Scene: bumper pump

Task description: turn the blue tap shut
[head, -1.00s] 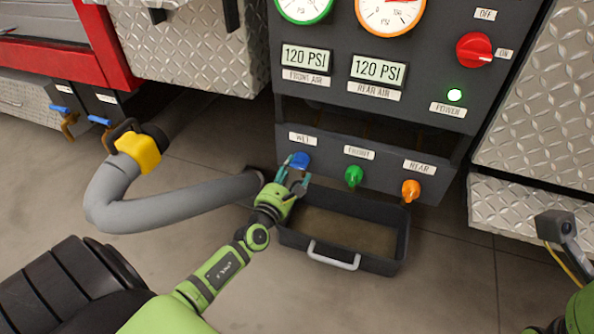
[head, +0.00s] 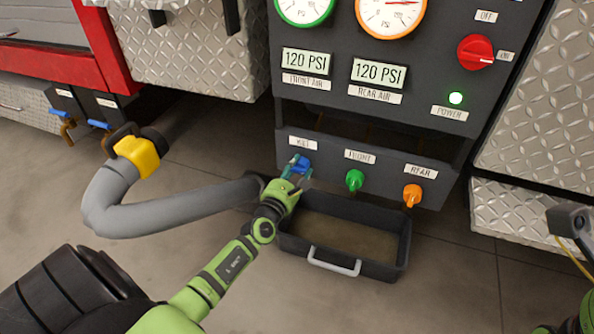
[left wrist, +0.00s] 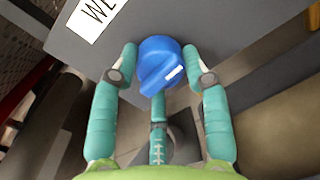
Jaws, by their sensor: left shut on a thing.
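The blue tap (head: 301,163) is a round knob at the left of the panel's lower strip, under the WET label (head: 299,142). In the left wrist view the blue tap (left wrist: 158,64) has a raised grip and a white mark pointing to the right and slightly up. My left gripper (head: 297,174) is at the tap, its teal fingers on either side of it and shut on it. The fingertips also show in the left wrist view (left wrist: 164,60). My right gripper is not in view.
A green tap (head: 354,180) and an orange tap (head: 412,194) sit to the right on the same strip. A dark tray (head: 398,262) with a light handle stands below. A grey hose (head: 180,205) with a yellow collar runs on the left. Open floor lies in front.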

